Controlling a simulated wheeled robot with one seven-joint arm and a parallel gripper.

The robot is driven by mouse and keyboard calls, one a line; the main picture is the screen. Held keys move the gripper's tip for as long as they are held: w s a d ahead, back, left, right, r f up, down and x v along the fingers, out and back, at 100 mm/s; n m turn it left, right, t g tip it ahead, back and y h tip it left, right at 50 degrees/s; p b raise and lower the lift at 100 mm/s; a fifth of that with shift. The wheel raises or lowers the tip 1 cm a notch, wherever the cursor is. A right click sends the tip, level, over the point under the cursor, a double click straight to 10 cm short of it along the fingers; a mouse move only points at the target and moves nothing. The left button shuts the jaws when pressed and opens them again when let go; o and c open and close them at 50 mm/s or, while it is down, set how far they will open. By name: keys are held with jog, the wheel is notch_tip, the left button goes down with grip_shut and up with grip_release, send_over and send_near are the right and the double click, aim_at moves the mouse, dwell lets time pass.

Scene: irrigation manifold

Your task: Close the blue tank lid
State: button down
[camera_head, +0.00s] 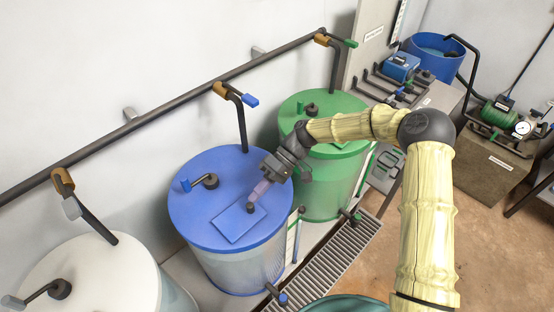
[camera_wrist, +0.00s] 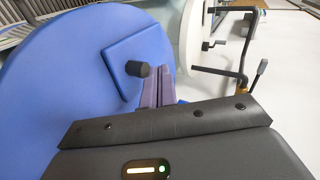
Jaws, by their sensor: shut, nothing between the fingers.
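The blue tank (camera_head: 235,260) stands in the middle of the row, with a round blue top (camera_head: 215,165). Its square blue lid (camera_head: 232,224) lies flat on that top, or very nearly so; a small gap cannot be ruled out. The lid carries a dark knob (camera_head: 250,208). In the wrist view the lid (camera_wrist: 118,58) and its knob (camera_wrist: 138,69) show close by. My gripper (camera_head: 252,199) is shut and empty, its fingertips right beside the knob. In the wrist view the fingers (camera_wrist: 158,90) appear next to the knob; whether they touch it is unclear.
A blue-handled valve (camera_head: 198,184) sits on the blue top. A green tank (camera_head: 322,185) stands to the right and a white tank (camera_head: 95,275) to the left. A dark pipe (camera_head: 150,117) with drop pipes runs along the wall. A floor grate (camera_head: 330,262) lies in front.

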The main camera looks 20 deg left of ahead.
notch_tip(320, 180, up, 3)
jog(key=shift+s+f+p, duration=0.1)
jog(key=shift+p, duration=0.4)
jog(key=f+b+v, duration=0.1)
jog(key=b+v, duration=0.3)
jog(key=v, duration=0.5)
jog(key=shift+w+d+b, duration=0.3)
jog(key=shift+w, duration=0.35)
